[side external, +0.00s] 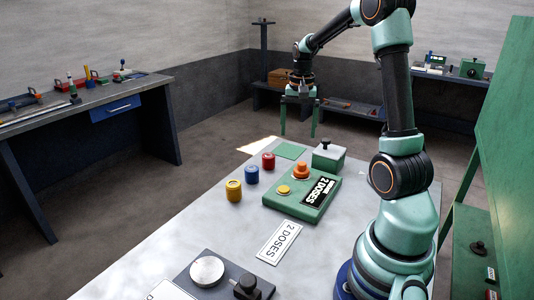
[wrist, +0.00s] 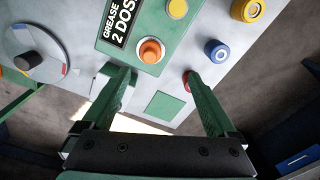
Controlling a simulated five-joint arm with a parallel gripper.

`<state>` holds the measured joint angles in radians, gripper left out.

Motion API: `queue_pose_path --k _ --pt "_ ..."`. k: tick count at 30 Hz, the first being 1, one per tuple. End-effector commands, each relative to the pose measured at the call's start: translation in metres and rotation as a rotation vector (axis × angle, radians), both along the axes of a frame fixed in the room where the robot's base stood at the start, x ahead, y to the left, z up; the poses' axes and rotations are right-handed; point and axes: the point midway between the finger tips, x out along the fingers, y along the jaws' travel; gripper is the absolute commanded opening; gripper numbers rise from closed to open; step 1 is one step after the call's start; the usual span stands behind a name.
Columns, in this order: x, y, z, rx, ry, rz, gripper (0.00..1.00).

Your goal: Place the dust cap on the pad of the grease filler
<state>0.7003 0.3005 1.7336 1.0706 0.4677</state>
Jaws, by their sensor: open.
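The grease filler (side external: 301,197) is a green block on the table with a "2 DOSES" label, an orange knob (side external: 302,171) and a yellow round button (side external: 284,190). No part is marked as the dust cap or the pad, and I cannot tell which they are. Red (side external: 268,161), blue (side external: 252,175) and yellow (side external: 234,190) short cylinders stand left of the filler. A flat green square (side external: 291,151) lies behind it. My gripper (side external: 299,130) is open and empty, pointing down above the table's far end. In the wrist view, the green square (wrist: 163,107) shows between the fingers.
A "2 DOSES" card (side external: 279,242) lies in front. A dark plate with a silver disc (side external: 207,270) and a black knob is at the near edge.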

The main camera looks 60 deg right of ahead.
Motion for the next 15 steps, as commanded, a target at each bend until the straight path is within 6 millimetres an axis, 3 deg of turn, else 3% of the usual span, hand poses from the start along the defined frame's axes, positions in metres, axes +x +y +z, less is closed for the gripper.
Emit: queue_pose_path --k 7,15 --pt "0.014 0.105 0.052 -0.099 -0.12 0.385 0.93" --pt "-0.01 0.212 0.077 -0.203 -0.267 0.818 0.93"
